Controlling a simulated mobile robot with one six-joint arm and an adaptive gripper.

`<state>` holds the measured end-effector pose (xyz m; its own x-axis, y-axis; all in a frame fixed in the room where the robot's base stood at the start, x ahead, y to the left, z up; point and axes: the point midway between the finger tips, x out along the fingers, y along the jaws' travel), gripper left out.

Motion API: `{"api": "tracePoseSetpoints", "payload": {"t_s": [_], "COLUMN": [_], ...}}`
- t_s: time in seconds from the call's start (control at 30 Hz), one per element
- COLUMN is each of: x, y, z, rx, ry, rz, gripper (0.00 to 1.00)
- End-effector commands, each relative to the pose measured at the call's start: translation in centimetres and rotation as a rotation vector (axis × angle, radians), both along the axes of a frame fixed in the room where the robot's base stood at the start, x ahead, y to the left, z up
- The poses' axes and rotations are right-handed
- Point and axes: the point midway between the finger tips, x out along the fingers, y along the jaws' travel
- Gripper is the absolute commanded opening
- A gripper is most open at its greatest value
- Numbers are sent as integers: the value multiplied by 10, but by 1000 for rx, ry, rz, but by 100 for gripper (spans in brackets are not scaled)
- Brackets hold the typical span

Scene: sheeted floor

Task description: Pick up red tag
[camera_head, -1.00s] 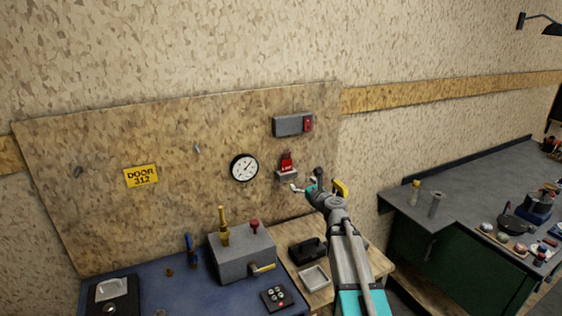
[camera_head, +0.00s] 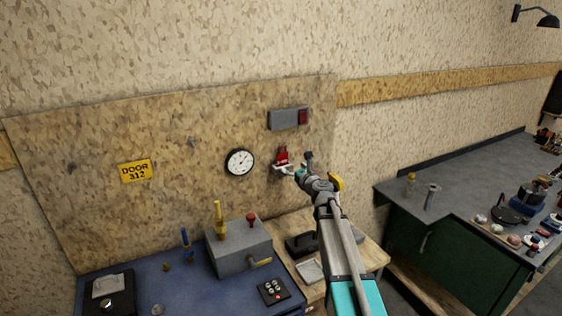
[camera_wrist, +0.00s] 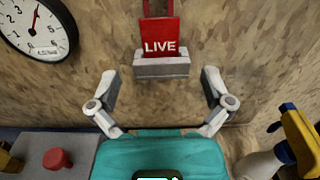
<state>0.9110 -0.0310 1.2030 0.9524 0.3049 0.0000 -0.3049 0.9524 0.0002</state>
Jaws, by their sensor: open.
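The red tag (camera_wrist: 160,38), marked LIVE, stands upright in a small grey holder (camera_wrist: 161,67) on the wooden board. In the head view the red tag (camera_head: 282,157) is below a grey box. My gripper (camera_wrist: 160,90) is open and empty, its two fingers spread to either side of and below the holder in the wrist view. In the head view my gripper (camera_head: 287,168) is close to the holder, overlapping it. The fingers do not appear to touch the tag. The tag's lower edge is hidden in the holder.
A round gauge (camera_head: 240,162) is left of the tag. A grey box with a red switch (camera_head: 289,118) is above. Below are a grey block with a yellow post (camera_head: 219,220) and a blue bench (camera_head: 190,290). A green workbench (camera_head: 455,250) stands at right.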

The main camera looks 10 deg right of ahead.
Motion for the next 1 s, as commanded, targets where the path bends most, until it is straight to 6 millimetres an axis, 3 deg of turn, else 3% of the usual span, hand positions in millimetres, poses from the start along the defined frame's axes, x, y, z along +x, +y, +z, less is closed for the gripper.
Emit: {"api": "tracePoseSetpoints", "payload": {"t_s": [0.03,0.2,0.73,1.0], "x": [11,29,35,57], "y": [3,9,13,19], "z": [0,0,1,6], "rx": [0,0,0,0], "ry": [0,0,0,0], "rz": [1,1,2,2], "gripper": [100,100,100,100]}}
